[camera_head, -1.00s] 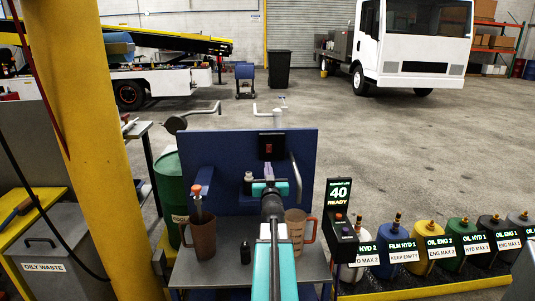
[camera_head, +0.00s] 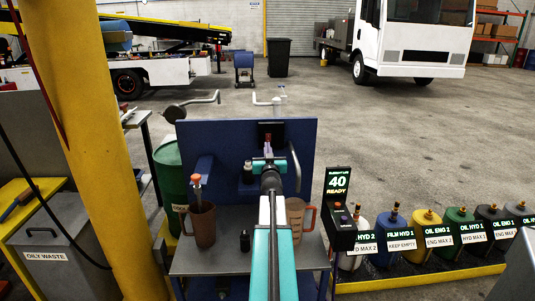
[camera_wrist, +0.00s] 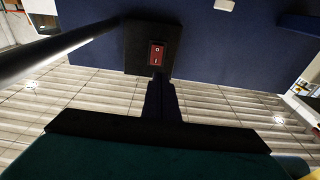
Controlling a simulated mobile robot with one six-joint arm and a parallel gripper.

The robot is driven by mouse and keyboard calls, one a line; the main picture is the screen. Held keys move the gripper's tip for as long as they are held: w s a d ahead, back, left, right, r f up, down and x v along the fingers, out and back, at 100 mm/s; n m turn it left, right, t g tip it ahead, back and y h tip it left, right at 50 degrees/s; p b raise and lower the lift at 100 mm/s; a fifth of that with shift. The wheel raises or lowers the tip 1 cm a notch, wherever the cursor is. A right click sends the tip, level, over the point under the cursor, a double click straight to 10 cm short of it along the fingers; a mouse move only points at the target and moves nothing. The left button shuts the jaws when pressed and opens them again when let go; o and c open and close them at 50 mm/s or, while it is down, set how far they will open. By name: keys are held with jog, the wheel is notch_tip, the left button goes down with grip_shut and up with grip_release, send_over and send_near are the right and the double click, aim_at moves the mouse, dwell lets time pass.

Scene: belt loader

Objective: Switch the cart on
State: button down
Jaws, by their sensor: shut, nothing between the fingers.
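The cart is a metal-topped bench with an upright blue panel (camera_head: 220,140). A black switch box (camera_head: 270,125) sits near the panel's top edge; in the head view my gripper covers most of its switch. In the wrist view the red rocker switch (camera_wrist: 157,54), marked O above and I below, shows clearly on the black box (camera_wrist: 138,45). My gripper (camera_wrist: 157,78) is shut and empty, its dark fingers just below the rocker, in line with it. I cannot tell if the tips touch it. My gripper (camera_head: 268,149) also shows in the head view, in front of the panel.
A grey bent handle (camera_head: 295,168) stands right of the switch; in the wrist view a dark bar (camera_wrist: 60,45) lies left of it. Jugs (camera_head: 201,222) and a small dark bottle (camera_head: 245,241) stand on the bench. A display (camera_head: 338,183) reads 40 READY. A yellow post (camera_head: 95,150) stands left.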

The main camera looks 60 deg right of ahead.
jog(key=shift+x, duration=3.75)
jog(key=shift+w+d+r, duration=0.15)
jog(key=shift+d+r, duration=0.05)
jog(key=shift+a, duration=0.1)
jog(key=shift+s+a, duration=0.4)
jog(key=shift+a, duration=0.25)
jog(key=p, duration=0.1)
send_near(266, 134)
jog(key=s+a+r, duration=0.3)
jog(key=s+a, duration=0.1)
jog(key=a, duration=0.1)
jog(key=shift+a, duration=0.4)
